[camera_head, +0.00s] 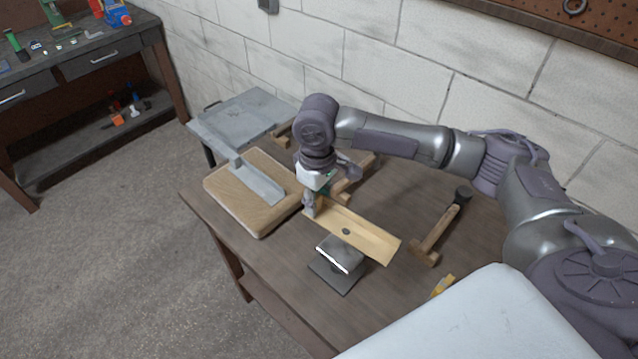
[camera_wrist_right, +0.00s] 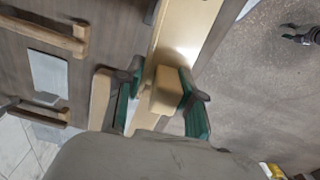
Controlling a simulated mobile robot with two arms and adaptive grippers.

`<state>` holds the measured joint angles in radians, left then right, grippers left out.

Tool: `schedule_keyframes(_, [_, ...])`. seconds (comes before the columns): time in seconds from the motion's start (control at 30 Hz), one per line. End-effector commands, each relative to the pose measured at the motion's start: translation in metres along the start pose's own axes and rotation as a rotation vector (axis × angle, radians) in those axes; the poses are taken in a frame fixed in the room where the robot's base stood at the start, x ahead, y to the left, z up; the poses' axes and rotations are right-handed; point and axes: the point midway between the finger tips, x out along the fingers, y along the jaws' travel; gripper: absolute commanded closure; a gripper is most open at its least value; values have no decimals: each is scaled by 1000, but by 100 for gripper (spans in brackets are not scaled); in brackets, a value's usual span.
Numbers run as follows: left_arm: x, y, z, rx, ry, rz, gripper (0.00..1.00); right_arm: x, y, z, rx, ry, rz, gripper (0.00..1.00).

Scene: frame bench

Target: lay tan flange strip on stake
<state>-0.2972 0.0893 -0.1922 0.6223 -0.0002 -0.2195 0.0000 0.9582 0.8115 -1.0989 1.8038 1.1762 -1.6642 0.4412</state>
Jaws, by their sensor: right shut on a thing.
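The tan flange strip (camera_head: 365,236) is a long, flat piece with a dark spot near its middle. My right gripper (camera_head: 311,208) is shut on its left end and holds it above the bench. The strip slants down to the right in the head view. The stake (camera_head: 340,254) has a bright metal top on a dark square base. The strip passes just behind or over the stake's top; I cannot tell if they touch. In the right wrist view the strip (camera_wrist_right: 190,30) runs up from between the green-padded fingers (camera_wrist_right: 160,95). A small dark jaw shape at that view's right edge may be my left gripper (camera_wrist_right: 300,35).
A wooden block (camera_head: 225,192) with a grey metal plate (camera_head: 258,183) lies left of the strip. A hammer (camera_head: 440,232) and a small yellow object (camera_head: 443,285) lie to the right. Wooden-handled pieces lie behind the gripper. A grey table (camera_head: 240,115) adjoins the bench's far left.

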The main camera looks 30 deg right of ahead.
Motion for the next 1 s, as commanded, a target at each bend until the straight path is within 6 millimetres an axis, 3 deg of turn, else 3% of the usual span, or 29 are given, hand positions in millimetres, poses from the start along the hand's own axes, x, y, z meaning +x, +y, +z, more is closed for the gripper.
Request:
schedule_keyframes(0.43, [-7, 17, -2, 5, 0, 21, 51, -2, 0, 0, -3, -1, 0, 100])
schedule_keyframes(1.0, [8, 10, 3, 2, -4, 12, 51, 61, 0, 0, -3, -1, 0, 100])
